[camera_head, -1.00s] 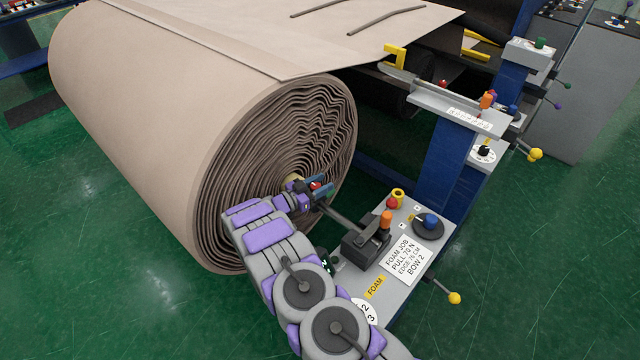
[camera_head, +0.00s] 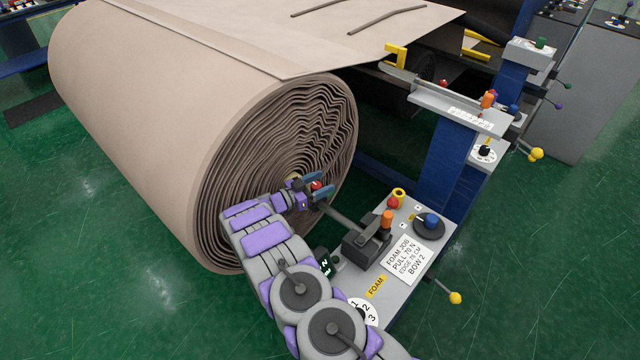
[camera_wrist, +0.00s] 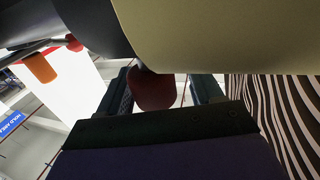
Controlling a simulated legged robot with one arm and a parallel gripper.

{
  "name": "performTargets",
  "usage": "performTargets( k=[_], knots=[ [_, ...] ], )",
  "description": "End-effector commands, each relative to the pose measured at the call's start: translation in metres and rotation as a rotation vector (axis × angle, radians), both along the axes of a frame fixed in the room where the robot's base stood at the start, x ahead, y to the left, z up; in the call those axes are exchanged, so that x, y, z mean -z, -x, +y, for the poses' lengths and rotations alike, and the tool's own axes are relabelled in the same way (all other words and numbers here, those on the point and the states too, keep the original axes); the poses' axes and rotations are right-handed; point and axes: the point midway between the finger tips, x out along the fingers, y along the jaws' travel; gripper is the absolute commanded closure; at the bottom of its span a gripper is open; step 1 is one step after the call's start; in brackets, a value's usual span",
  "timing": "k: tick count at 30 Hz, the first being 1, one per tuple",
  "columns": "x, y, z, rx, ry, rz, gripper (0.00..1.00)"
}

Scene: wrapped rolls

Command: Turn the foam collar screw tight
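The foam collar screw appears as a small red knob (camera_head: 316,186) at the near end of the foam roll's core. In the wrist view the dark red knob (camera_wrist: 153,90) hangs below a dark grey round part and a large cream cylinder (camera_wrist: 225,38). My gripper (camera_head: 319,184) is at the knob, with one finger on each side of it. In the wrist view my gripper (camera_wrist: 162,92) is open around the knob. A gap shows on the right of the knob; the left finger is close, and I cannot tell if it touches.
The big beige foam roll (camera_head: 130,110) fills the left. A grey control panel (camera_head: 428,262) with a black lever block (camera_head: 366,243), knobs and a job card stands right of my arm. A blue post (camera_head: 455,165) rises behind. Green floor (camera_head: 100,280) is clear at front left.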

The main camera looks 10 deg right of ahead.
Motion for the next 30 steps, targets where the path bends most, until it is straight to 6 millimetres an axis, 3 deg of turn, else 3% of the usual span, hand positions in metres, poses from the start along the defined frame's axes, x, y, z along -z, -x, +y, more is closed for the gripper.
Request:
performTargets(
  k=[8, 14, 30],
  knots=[
    [-0.004, 0.0, -0.002, 0.002, -0.002, 0.001, 0.35],
    [-0.036, -0.001, 0.001, 0.001, 0.0, 0.0, 0.35],
    [-0.04, 0.072, 0.004, -0.001, 0.003, 0.008, 0.35]
  ],
)
